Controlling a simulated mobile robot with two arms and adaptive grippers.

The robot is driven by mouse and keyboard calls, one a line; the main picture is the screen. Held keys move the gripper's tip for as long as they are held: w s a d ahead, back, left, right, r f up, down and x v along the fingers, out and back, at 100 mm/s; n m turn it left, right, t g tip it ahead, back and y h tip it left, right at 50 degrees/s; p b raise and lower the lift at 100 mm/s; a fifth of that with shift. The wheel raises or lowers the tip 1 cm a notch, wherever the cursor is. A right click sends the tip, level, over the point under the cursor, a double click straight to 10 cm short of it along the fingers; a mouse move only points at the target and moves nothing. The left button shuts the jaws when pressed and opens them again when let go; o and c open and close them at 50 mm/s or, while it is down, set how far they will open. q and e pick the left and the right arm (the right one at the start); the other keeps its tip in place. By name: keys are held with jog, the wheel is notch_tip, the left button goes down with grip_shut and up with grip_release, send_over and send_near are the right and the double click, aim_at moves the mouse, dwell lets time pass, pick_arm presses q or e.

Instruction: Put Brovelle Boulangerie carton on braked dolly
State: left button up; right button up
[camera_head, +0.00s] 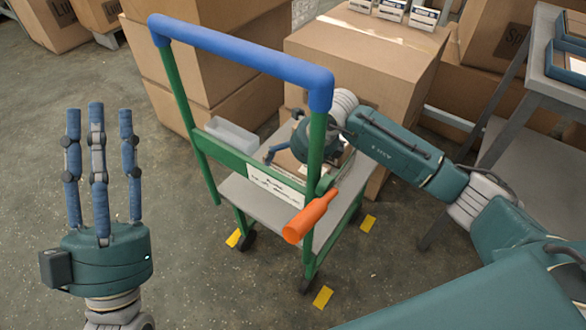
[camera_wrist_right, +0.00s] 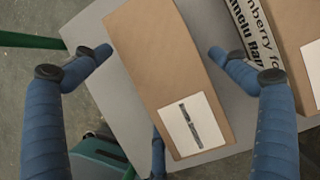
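The dolly has a grey deck (camera_head: 252,203), green posts and a blue push bar (camera_head: 240,50). An orange lever (camera_head: 311,215) sticks out at its near side. My right gripper (camera_head: 292,148) reaches over the deck from the right. In the right wrist view a brown carton (camera_wrist_right: 165,70) with a white picture label lies on the grey deck (camera_wrist_right: 90,110), its name not readable. The right fingers (camera_wrist_right: 160,70) are spread around it, with gaps at both sides. In the head view it is mostly hidden. My left gripper (camera_head: 98,150) is open and empty, fingers up, left of the dolly.
Large cardboard boxes (camera_head: 390,70) stand close behind the dolly, with small white packs on top. A grey table (camera_head: 550,75) stands at right. Yellow floor marks (camera_head: 322,297) lie around the wheels. A second carton (camera_wrist_right: 275,35) lies at right in the wrist view. The floor at left is clear.

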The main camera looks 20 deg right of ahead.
jog(key=shift+r, duration=0.1)
jog(key=p+v, duration=0.2)
jog(key=v, duration=0.3)
jog(key=shift+s+d+r, duration=0.1)
jog(key=shift+r, duration=0.15)
jog(key=p+v, duration=0.1)
jog(key=v, duration=0.4)
jog(key=shift+s+r, duration=0.15)
jog(key=shift+r, duration=0.1)
pick_arm(q)
jog(key=w+f+g+y, duration=0.1)
jog(key=w+f+g, duration=0.2)
jog(key=f, duration=0.5)
jog(key=w+f+g+y, duration=0.2)
jog(key=f+g, duration=0.3)
jog(key=f, duration=0.3)
jog(key=shift+w+a+f+g, duration=0.25)
jog(key=shift+w+f+g, duration=0.15)
jog(key=shift+w, duration=0.1)
pick_arm(e)
jog(key=shift+s+d+r, duration=0.1)
jog(key=shift+d+r, duration=0.05)
jog(key=shift+r, duration=0.2)
